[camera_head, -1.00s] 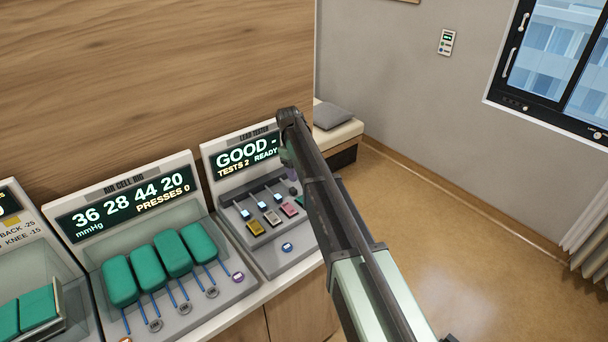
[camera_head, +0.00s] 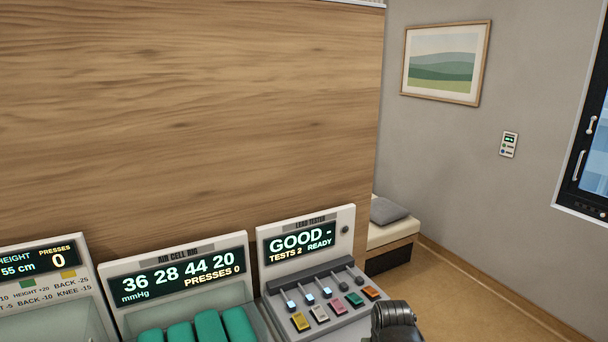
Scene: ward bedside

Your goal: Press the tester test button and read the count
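The lead tester (camera_head: 306,230) stands at the lower middle of the head view, at the right end of the row of devices. Its display (camera_head: 299,243) reads "GOOD -", "TESTS 2" and "READY". Several coloured lead blocks, among them a yellow one (camera_head: 301,321), lie on its sloped panel. The tester's front edge is below the frame, and I cannot make out its test button. A dark part of my arm shows at the bottom edge, right of the tester. My gripper's fingertips are not in view.
The air cell rig (camera_head: 178,256) stands left of the tester, reading "36 28 44 20" and "PRESSES 0", with green cells at its front. A height device (camera_head: 38,264) is at far left. A wooden panel (camera_head: 190,120) rises behind. Open floor (camera_head: 470,300) lies to the right.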

